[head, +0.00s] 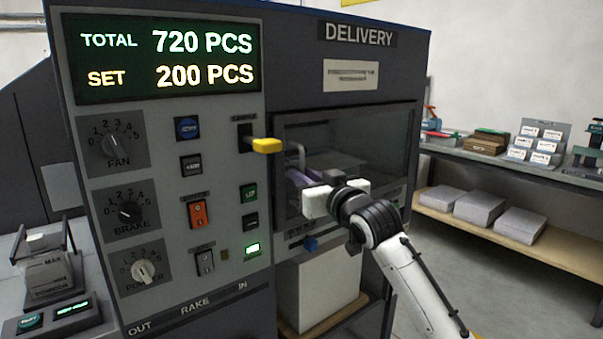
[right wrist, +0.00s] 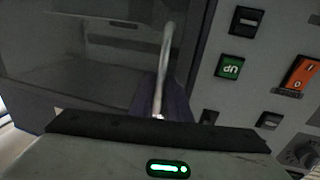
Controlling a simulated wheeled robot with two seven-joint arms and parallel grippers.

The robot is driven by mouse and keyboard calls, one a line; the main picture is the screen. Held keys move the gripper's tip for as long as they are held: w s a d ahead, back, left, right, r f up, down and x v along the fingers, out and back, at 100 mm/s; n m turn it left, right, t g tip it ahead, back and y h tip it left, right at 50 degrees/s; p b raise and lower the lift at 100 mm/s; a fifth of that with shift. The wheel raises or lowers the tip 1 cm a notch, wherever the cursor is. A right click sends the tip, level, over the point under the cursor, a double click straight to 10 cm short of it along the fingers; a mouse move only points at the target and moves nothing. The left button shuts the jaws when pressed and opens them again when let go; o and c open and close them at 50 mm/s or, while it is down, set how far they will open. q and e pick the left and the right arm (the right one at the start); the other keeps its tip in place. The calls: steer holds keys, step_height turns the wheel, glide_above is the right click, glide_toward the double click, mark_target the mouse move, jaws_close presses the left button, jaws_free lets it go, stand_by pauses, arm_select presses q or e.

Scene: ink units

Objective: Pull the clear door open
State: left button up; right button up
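The clear door (head: 375,135) is a smoky see-through panel in the dark machine front, under the DELIVERY sign. It looks closed in its frame. Its curved grey handle (head: 301,156) is on the door's left side; it also shows in the right wrist view (right wrist: 165,60). My right gripper (head: 300,180) is at the lower part of the handle, coming from the lower right. In the right wrist view its dark purple fingers (right wrist: 178,103) sit close together at the handle and appear shut on it. The fingertips' contact is partly hidden. My left gripper is not in view.
A control panel with knobs and switches is left of the door; a yellow lever (head: 266,146) sticks out near the door's upper left.

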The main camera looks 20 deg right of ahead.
steer(key=shift+w+a, duration=0.15)
steer(key=shift+w, duration=0.45)
jaws_close()
steer(key=shift+s, duration=0.1)
